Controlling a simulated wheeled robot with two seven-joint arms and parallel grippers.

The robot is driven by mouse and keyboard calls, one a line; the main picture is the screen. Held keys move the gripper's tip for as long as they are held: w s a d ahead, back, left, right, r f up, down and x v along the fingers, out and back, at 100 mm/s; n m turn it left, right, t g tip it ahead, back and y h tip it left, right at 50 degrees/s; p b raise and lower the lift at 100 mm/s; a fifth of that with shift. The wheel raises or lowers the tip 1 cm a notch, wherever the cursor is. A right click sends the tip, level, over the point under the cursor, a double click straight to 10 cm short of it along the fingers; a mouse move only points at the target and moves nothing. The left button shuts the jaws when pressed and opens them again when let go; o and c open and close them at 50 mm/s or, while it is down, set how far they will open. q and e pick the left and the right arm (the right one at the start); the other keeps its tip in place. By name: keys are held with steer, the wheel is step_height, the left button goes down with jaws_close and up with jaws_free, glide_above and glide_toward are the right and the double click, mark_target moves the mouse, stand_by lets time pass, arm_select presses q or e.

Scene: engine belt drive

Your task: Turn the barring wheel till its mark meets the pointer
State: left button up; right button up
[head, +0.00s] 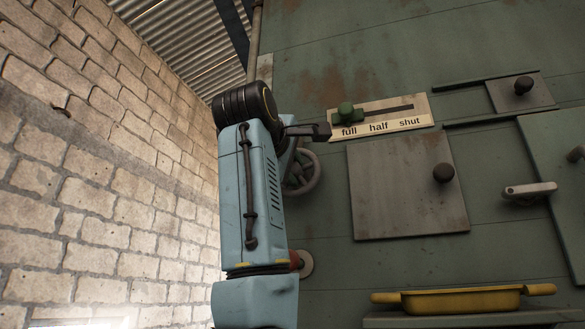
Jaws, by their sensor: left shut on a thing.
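The barring wheel (313,170) is a small grey spoked wheel on the green panel, just right of my left arm. The arm hides its left side. I cannot make out the wheel's mark or the pointer. My right gripper is not in view.
Above right of the wheel is a slider plate (420,107) marked full, half, shut, its green knob (348,113) near full. A square cover (400,190), a pale lever (530,189) and a yellow tray (460,301) lie rightward. A brick wall (90,180) stands left.

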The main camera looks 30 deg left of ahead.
arm_select(q)
steer(key=o, duration=0.7)
steer(key=shift+s, duration=0.1)
steer(key=b+v, duration=0.4)
steer(key=v, duration=0.9)
steer(key=shift+b, duration=0.35)
